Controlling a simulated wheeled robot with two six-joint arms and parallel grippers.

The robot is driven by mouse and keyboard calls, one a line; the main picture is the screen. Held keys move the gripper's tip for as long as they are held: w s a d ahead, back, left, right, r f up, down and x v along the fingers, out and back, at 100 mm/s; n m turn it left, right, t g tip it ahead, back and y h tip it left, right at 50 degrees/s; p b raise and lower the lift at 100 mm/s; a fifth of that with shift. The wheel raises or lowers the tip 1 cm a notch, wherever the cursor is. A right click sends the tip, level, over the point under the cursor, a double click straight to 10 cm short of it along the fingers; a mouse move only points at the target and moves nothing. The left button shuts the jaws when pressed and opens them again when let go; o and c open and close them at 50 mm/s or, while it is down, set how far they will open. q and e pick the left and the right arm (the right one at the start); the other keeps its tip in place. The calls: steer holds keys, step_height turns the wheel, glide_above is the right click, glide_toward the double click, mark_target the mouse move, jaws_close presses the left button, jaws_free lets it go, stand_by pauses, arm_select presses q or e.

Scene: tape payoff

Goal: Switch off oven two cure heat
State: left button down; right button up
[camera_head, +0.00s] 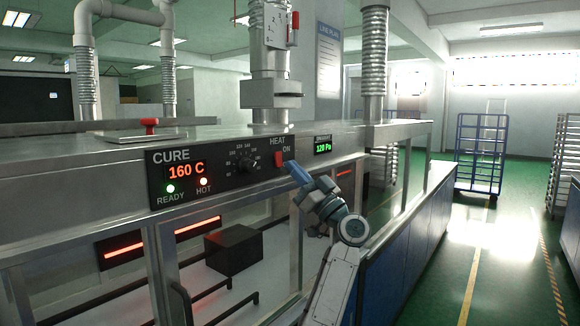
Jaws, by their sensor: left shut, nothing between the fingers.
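The CURE control panel (225,172) is on the front of the oven (95,180). It reads 160 C on an orange display (186,170). My right gripper is not in view.
A black dial (245,164) sits left of the switch, and a green 120 Pa readout (323,145) to its right. Glass doors and a metal frame lie below the panel. A blue wheeled cart (481,155) stands on the open green floor at right.

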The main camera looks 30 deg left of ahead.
arm_select(q)
steer(key=shift+a+f, duration=0.1)
steer(key=shift+a, duration=0.85)
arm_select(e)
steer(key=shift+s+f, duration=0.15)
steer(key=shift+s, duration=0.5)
arm_select(q)
steer(key=shift+w, duration=0.1)
